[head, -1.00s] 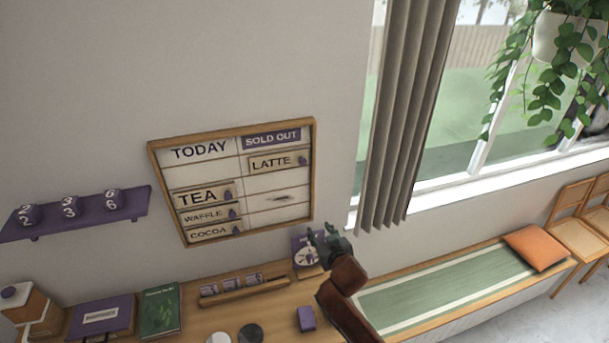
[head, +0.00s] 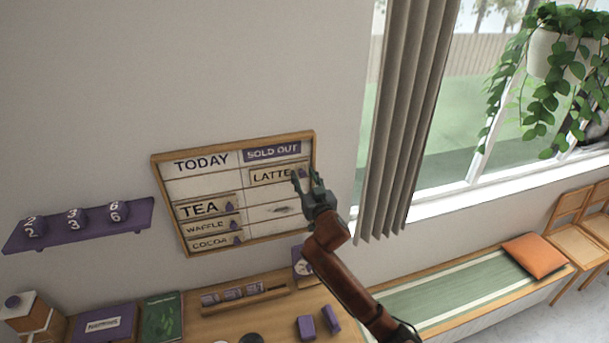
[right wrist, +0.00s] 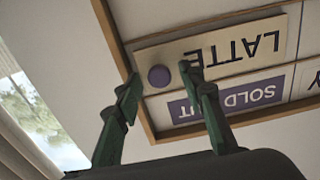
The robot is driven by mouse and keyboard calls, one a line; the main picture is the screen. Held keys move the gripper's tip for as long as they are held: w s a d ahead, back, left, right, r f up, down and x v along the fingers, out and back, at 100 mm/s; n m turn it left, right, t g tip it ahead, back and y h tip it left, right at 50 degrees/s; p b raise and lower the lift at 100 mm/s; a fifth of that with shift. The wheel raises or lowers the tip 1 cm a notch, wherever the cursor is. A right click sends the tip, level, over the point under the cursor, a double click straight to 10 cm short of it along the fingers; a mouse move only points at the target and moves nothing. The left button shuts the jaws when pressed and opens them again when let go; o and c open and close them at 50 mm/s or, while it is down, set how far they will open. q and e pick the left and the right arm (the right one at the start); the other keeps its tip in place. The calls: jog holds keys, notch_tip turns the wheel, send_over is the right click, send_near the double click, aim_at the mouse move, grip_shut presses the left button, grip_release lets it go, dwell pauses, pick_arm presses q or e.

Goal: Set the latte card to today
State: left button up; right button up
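The latte card (head: 273,176) sits in the top row under the purple "SOLD OUT" header (head: 272,152), in the right column of the wooden-framed board (head: 155,196). The "TODAY" header (head: 201,161) tops the left column, and the row under it is empty. My right gripper (head: 308,180) is at the right end of the latte card. In the right wrist view, its two green fingers (right wrist: 162,85) are apart, one on each side of the card's round purple knob (right wrist: 159,77). Contact with the knob cannot be told. My left gripper is not in view.
Tea (head: 200,209), waffle (head: 206,228) and cocoa (head: 209,243) cards fill lower left rows. The counter below holds a card rack (head: 240,298) and a green book (head: 163,316). A curtain (head: 405,120) hangs to the right.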

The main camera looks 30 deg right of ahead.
jog(key=shift+w, duration=0.1)
jog(key=shift+c, duration=0.6)
grip_shut()
